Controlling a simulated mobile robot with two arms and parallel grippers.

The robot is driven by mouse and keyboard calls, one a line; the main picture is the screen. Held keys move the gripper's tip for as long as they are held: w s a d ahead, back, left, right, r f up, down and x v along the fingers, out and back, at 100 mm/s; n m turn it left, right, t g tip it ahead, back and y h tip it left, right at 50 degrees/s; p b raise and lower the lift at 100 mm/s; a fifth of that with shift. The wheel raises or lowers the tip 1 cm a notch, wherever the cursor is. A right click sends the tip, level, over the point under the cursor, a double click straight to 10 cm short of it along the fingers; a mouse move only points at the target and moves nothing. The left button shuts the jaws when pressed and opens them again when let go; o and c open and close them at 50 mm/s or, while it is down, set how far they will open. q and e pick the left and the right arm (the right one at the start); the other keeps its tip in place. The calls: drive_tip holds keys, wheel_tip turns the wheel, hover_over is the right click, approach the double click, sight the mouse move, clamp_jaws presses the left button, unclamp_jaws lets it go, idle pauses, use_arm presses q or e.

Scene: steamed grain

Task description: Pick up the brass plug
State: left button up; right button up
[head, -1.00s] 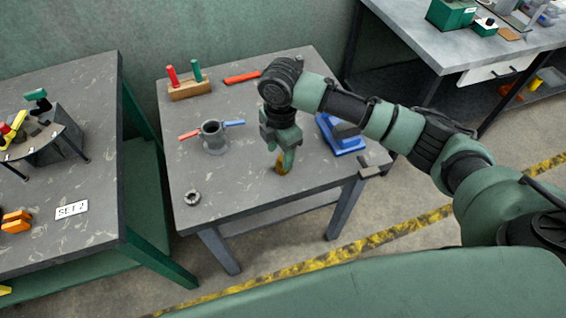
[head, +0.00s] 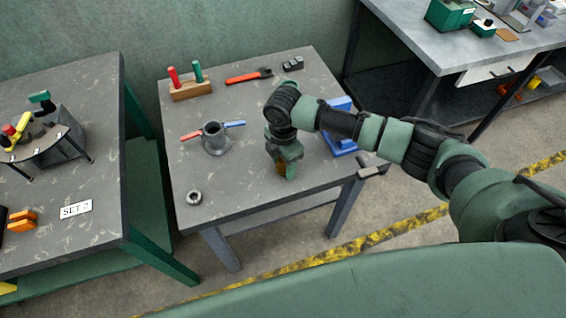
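The brass plug (head: 281,168) shows as a small golden-brown patch near the front right of the middle table. My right gripper (head: 286,172) points down over it, with its green fingers close around or beside it. The fingers hide most of the plug. I cannot tell whether they are clamped on it or whether it still rests on the table. My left gripper is not in view.
A grey pot-like fitting with red and blue handles (head: 214,140) stands left of my gripper. A dark ring (head: 194,198) lies at the front left. A blue object (head: 341,128) sits behind my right arm. A red-handled tool (head: 249,76) lies at the back.

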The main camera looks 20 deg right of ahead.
clamp_jaws()
drive_tip(key=shift+r, duration=0.2)
